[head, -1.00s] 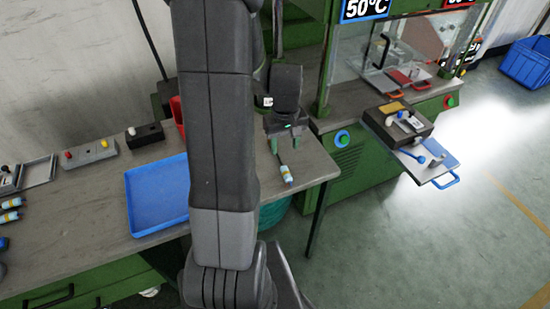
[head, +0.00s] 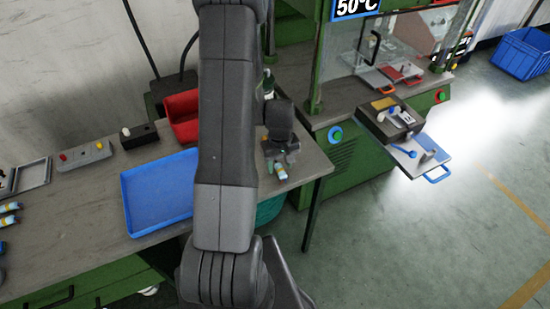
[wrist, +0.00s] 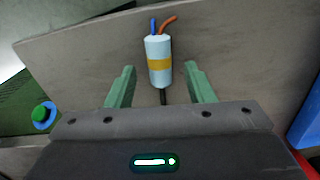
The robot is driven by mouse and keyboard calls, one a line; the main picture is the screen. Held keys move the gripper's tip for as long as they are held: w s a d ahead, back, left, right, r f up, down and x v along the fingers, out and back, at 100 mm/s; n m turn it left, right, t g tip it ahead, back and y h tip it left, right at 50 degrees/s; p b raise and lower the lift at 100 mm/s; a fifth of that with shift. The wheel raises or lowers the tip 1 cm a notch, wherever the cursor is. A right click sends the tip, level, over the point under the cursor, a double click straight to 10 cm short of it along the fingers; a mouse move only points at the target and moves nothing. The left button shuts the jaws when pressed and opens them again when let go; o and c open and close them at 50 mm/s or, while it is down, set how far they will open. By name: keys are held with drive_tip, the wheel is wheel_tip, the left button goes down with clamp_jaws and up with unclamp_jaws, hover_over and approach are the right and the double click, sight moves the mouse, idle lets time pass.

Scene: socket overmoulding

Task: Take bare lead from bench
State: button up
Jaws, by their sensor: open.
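The bare lead (wrist: 159,52) lies on the bench (wrist: 243,45) in the wrist view. It is a pale cylinder with a yellow band, a blue and an orange wire at one end and a dark cable at the other. My gripper (wrist: 160,78) is open, one green finger on each side of the lead's cable end, with gaps on both sides. The head view shows the lead (head: 281,172) near the bench's right edge, with my gripper (head: 277,162) right over it. Whether the fingers touch the bench cannot be told.
A blue tray (head: 128,216) lies on the bench left of my arm, with a red bin (head: 181,118) behind it. Small boxes with knobs (head: 85,157) stand further left. The green press (head: 365,160) stands to the right, with a mould plate (head: 428,172) sticking out.

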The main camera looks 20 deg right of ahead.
drive_tip(key=shift+f, duration=0.55)
drive_tip(key=shift+c, duration=0.2)
clamp_jaws()
drive_tip(key=shift+r, duration=0.15)
